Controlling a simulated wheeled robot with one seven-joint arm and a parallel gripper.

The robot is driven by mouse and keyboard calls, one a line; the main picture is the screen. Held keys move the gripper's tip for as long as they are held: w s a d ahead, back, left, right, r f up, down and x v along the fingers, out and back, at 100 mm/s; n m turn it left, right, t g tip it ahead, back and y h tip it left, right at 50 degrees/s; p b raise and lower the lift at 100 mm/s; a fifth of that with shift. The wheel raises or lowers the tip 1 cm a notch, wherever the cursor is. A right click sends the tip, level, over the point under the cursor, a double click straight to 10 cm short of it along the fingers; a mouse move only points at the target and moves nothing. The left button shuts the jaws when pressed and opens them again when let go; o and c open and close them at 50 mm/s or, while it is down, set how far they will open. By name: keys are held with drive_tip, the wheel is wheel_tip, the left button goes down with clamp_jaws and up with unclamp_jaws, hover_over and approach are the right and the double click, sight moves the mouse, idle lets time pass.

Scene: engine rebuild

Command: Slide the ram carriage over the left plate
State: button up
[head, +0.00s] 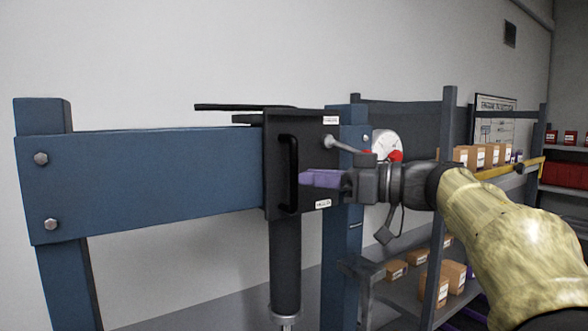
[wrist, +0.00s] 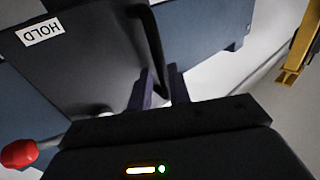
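The ram carriage (head: 308,150) is a dark box at the right end of the blue press beam (head: 150,180), beside the right post. Its black vertical bar handle (head: 290,172) is on the front face, and the ram cylinder (head: 285,265) hangs below. My gripper (head: 310,179) has purple fingers pointing left at the handle, with the tips close to it. In the wrist view the fingers (wrist: 161,92) are apart, with the lower end of the handle (wrist: 152,40) showing between them. Contact with the handle cannot be told. The left plate is not in view.
A gauge (head: 385,145) and red knobs are behind my wrist, and a red-knobbed lever (wrist: 20,153) shows in the wrist view. Shelves with boxes (head: 436,290) stand at the right. The beam to the left of the carriage is clear.

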sight(294, 203)
drive_tip(key=p+x, duration=0.1)
drive_tip(key=x, duration=0.3)
drive_tip(key=shift+w+a, duration=0.15)
drive_tip(key=shift+a, duration=0.15)
clamp_jaws()
